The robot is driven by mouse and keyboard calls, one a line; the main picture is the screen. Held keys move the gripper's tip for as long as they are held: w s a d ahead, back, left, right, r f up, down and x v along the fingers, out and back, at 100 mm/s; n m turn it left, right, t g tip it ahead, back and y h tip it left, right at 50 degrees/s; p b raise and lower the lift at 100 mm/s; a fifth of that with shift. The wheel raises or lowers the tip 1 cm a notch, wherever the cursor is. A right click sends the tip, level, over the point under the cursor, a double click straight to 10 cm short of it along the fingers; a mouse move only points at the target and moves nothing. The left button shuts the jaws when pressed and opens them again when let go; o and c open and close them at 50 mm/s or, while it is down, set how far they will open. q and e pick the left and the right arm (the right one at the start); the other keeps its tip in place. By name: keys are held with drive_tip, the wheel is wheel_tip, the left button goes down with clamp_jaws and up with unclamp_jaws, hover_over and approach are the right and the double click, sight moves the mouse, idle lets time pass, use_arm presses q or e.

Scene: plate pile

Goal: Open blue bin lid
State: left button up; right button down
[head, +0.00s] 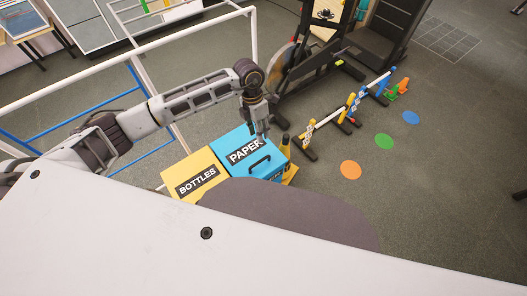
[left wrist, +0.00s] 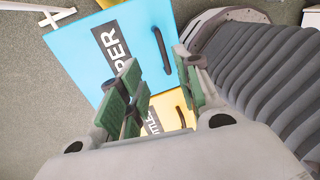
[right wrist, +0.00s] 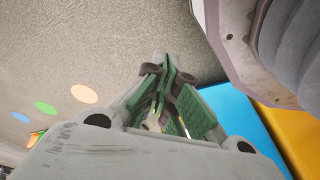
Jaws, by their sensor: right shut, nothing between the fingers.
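The blue bin (head: 236,139) has a flat blue lid with a "PAPER" label and a dark bar handle (head: 260,161); the lid looks shut. My left gripper (head: 262,138) points down over the lid beside the handle. In the left wrist view, my left gripper (left wrist: 158,88) is open, and the handle (left wrist: 162,50) shows in the gap between its fingers, with the blue lid (left wrist: 75,50) behind. I cannot tell whether they touch. My right gripper (right wrist: 168,85) is shut and empty, beside the blue bin (right wrist: 240,120). It is hidden in the head view.
A yellow "BOTTLES" bin (head: 190,173) stands against the blue bin's left side. White and blue rails (head: 95,125) stand at the left. An exercise bike (head: 315,75) and low hurdles (head: 345,115) are behind. Floor with coloured discs (head: 384,141) is open at the right.

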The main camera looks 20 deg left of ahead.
sight(264, 158)
idle(0.3)
